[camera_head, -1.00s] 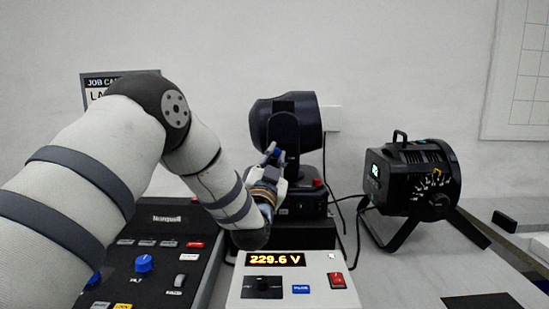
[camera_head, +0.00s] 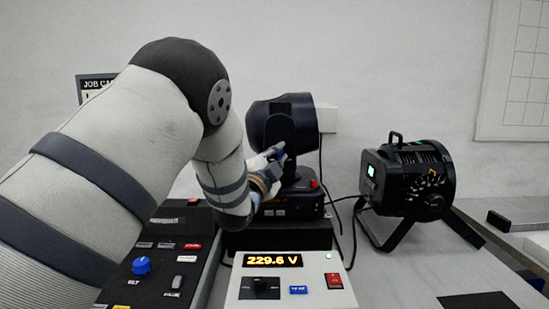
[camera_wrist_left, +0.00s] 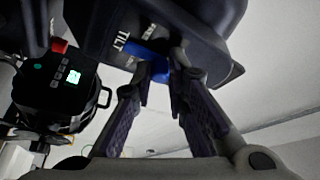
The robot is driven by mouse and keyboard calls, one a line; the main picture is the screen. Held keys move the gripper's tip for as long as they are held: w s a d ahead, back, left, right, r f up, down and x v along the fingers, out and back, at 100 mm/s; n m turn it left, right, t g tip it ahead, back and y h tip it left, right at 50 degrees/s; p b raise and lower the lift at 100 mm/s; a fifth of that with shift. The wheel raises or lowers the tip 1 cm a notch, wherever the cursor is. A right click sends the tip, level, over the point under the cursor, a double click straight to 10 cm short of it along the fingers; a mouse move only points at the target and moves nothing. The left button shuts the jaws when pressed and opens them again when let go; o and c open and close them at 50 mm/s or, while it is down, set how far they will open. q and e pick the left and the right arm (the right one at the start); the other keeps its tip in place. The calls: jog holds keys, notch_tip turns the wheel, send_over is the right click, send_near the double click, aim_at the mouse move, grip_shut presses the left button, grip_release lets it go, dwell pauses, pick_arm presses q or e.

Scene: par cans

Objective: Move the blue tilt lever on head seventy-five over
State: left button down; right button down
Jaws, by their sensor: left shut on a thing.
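The moving head light (camera_head: 281,122), dark and rounded on a yoke and base, stands at the back centre. Its blue tilt lever (camera_head: 281,148) is on the near side of the yoke. In the left wrist view the blue lever (camera_wrist_left: 149,60) sits beside the white word TILT on a dark housing. My left gripper (camera_head: 272,157) is at the lever; in the wrist view its two fingers (camera_wrist_left: 166,78) are shut on the lever's end, hiding part of it. My right gripper is not in view.
A black lamp (camera_head: 408,180) on a stand is to the right. A meter box reading 229.6 V (camera_head: 245,290) stands in front. A dark control desk (camera_head: 190,228) with a blue knob is under my left arm. Cables run between the head and the lamp.

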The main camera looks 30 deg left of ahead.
pick_arm(q)
jog(key=m, duration=0.2)
jog(key=m+g+h, duration=0.1)
jog(key=m, duration=0.1)
jog(key=shift+w+d+r, duration=0.2)
jog(key=shift+d+r, duration=0.1)
jog(key=shift+d, duration=0.05)
jog(key=shift+w+d+f+m+g, duration=0.15)
jog(key=shift+m+g, duration=0.15)
jog(key=shift+m, duration=0.3)
jog(key=shift+f, duration=0.1)
jog(key=c, duration=1.6)
grip_release()
jog(key=s, duration=0.4)
jog(key=s+d, duration=0.1)
jog(key=s, duration=0.7)
jog(key=shift+d+f, duration=0.25)
jog(key=shift+d, duration=0.05)
